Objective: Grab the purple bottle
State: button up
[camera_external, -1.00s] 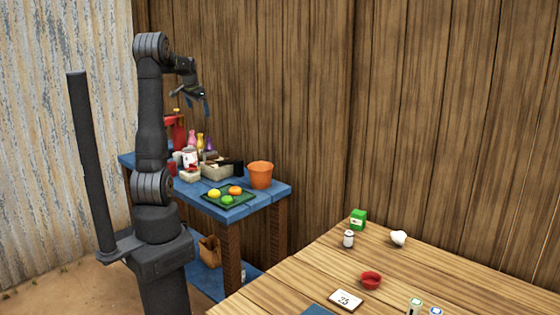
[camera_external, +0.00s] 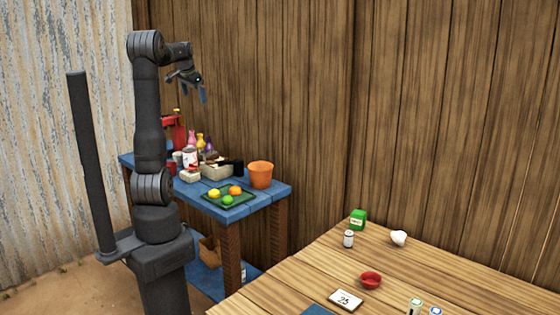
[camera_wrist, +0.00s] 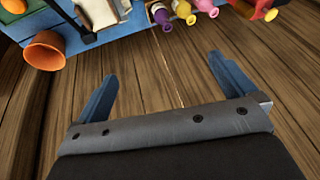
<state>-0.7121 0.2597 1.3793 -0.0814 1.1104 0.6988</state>
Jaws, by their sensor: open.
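The purple bottle (camera_external: 209,144) stands at the back of the blue table, beside the yellow and pink bottles and partly hidden in the external view. In the wrist view the purple bottle (camera_wrist: 162,17) shows near the top edge, left of the yellow bottle (camera_wrist: 184,11) and the pink bottle (camera_wrist: 206,7). My gripper (camera_wrist: 170,80) is open and empty, with its two blue fingers wide apart over the plank wall. In the external view my gripper (camera_external: 194,90) is raised well above the blue table, apart from all the bottles.
On the blue table (camera_external: 235,211) stand an orange pot (camera_external: 261,174), a green tray (camera_external: 240,199) with fruit, a bin (camera_external: 215,171) and a red object. The plank wall (camera_external: 300,120) rises close behind. A wooden table (camera_external: 270,290) stands at the right.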

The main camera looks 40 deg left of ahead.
jog(key=c, duration=1.1)
